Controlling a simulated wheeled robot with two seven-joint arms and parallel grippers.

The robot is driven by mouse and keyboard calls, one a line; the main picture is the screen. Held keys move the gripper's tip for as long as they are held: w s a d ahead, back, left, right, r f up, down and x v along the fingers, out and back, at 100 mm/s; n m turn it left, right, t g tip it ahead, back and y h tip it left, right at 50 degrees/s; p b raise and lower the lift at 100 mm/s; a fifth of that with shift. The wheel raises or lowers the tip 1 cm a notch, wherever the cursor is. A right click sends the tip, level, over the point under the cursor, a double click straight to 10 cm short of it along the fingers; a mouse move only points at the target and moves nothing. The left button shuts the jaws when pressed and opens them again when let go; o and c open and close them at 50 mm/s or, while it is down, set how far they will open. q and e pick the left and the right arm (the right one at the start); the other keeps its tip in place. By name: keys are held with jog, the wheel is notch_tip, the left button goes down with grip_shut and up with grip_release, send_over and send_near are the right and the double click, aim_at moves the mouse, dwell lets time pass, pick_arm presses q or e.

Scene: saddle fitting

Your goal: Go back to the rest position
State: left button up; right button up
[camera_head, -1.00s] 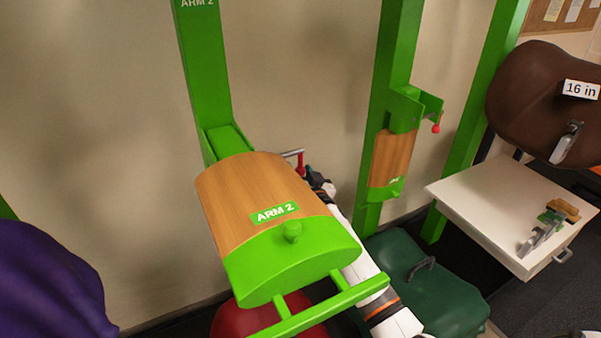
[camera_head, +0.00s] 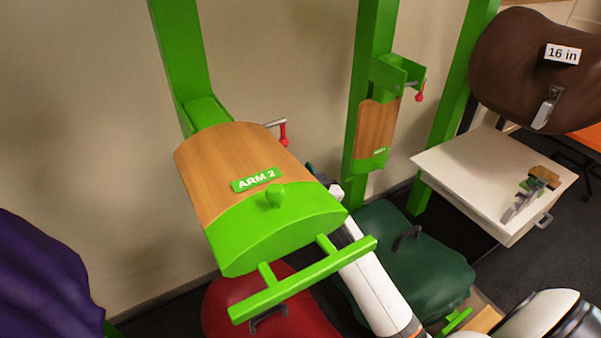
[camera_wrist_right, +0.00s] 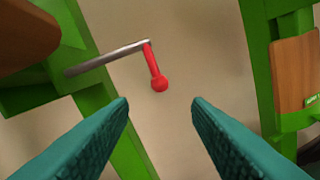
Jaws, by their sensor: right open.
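My right gripper (camera_wrist_right: 160,102) is open and empty in the right wrist view, its two teal fingers wide apart. A crank with a metal rod and a red knob (camera_wrist_right: 158,82) is just beyond the fingertips, apart from them. In the head view my right gripper (camera_head: 318,176) is partly hidden behind the wooden saddle arm marked ARM 2 (camera_head: 222,165). The crank's red handle (camera_head: 283,134) shows above and left of it, on the far side of that arm. My left gripper is in neither view.
A second green post carries a wooden arm (camera_head: 376,128) with a red-knobbed crank. Red (camera_head: 222,308) and green (camera_head: 415,268) saddles sit below. A white table (camera_head: 455,165) holds tools at right. A brown saddle (camera_head: 510,70) marked 16 in and a purple one (camera_head: 40,280) stand at the sides.

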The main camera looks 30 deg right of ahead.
dwell(0.4)
jog(key=s+a+f+n+g, duration=0.3)
jog(key=s+f+g, duration=0.3)
jog(key=s+f, duration=0.55)
jog(key=s+a+f+n+g+y, duration=0.1)
jog(key=s+a+f+g, duration=0.15)
jog(key=s, duration=0.45)
jog(key=s+a+f+n+g+y, duration=0.1)
jog(key=s+n+g, duration=0.15)
jog(key=s, duration=0.35)
jog(key=s+a+f+n+g, duration=0.1)
jog(key=s+f+g, duration=0.15)
jog(key=s, duration=0.45)
notch_tip(320, 180, down, 26)
jog(key=g, duration=0.2)
jog(key=s+d+f+g, duration=0.1)
jog(key=s+d+f, duration=0.1)
jog(key=s+f, duration=1.3)
jog(key=shift+s+d+f, duration=0.35)
jog(key=shift+s+f, duration=0.05)
jog(key=shift+s, duration=0.6)
